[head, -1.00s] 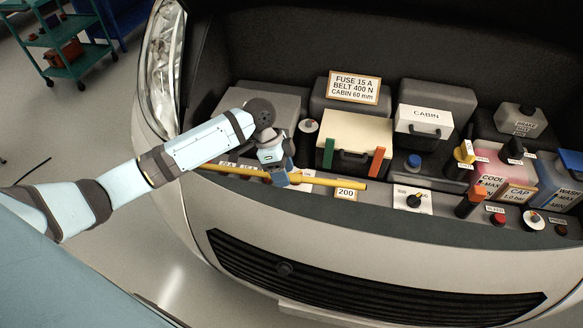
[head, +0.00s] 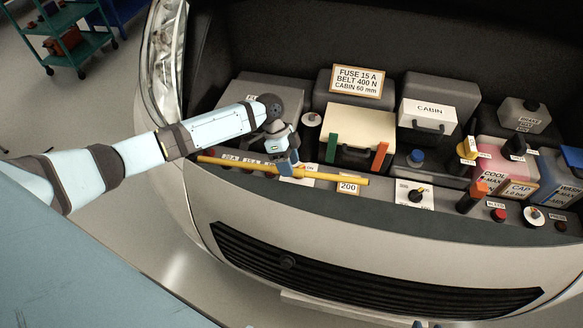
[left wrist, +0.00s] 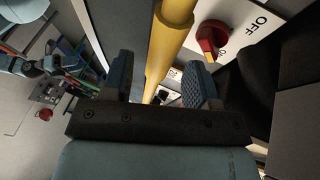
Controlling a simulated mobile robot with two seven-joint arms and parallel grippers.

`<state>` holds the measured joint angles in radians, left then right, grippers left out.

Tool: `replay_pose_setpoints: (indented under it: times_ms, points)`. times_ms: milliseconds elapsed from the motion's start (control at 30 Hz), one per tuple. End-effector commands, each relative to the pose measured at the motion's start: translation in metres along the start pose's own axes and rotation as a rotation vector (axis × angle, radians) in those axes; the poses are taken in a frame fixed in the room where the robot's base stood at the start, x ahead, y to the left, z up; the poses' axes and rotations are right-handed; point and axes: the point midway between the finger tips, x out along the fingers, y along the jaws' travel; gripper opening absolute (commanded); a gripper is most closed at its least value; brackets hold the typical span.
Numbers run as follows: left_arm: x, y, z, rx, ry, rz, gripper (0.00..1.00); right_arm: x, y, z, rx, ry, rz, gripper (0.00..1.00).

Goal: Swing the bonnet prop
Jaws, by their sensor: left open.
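The bonnet prop is a yellow rod (head: 335,178) lying along the front edge of the engine bay. My left gripper (head: 288,169) is at the rod, around the middle of its length. In the left wrist view, the rod (left wrist: 168,40) runs between the two open fingers of the left gripper (left wrist: 158,85). I cannot tell whether either finger touches it. The bonnet itself is not clearly in view. A pale arm with dark joints shows at the upper left of the left wrist view; its gripper's state is unclear.
A red rotary switch (left wrist: 212,38) on an OFF plate sits close beside the rod. A cream case (head: 355,127) with green and orange latches stands behind it. Several reservoirs and caps fill the right side. A green trolley (head: 62,45) stands at the far left.

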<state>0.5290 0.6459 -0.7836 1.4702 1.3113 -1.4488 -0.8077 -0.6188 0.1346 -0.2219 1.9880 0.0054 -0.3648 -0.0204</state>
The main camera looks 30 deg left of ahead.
Motion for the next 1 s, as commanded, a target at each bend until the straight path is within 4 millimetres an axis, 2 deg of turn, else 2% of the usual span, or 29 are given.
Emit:
replay_pose_setpoints:
  times_ms: [200, 533, 567, 700, 800, 1000]
  points:
    - [0.023, 0.0, 0.0, 0.001, -0.001, 0.0, 0.54, -0.003, 0.0, -0.001, 0.001, -0.004, 0.002, 0.39]
    - [0.028, 0.0, 0.0, 0.001, 0.0, -0.001, 0.54, -0.003, 0.0, -0.001, 0.002, -0.004, 0.002, 0.39]
    - [0.028, 0.0, 0.0, 0.001, 0.0, -0.001, 0.52, -0.003, 0.0, -0.001, 0.002, -0.004, 0.002, 0.39]
    - [0.027, 0.0, 0.0, 0.001, 0.0, -0.001, 0.19, -0.003, 0.0, -0.001, 0.003, -0.004, 0.002, 0.39]
    - [0.027, 0.0, 0.0, 0.0, 0.0, -0.001, 0.0, -0.003, 0.0, -0.001, 0.003, -0.004, 0.002, 0.39]
    - [0.026, -0.002, -0.001, 0.001, 0.004, -0.001, 0.0, -0.002, 0.0, -0.001, 0.003, -0.003, 0.002, 0.39]
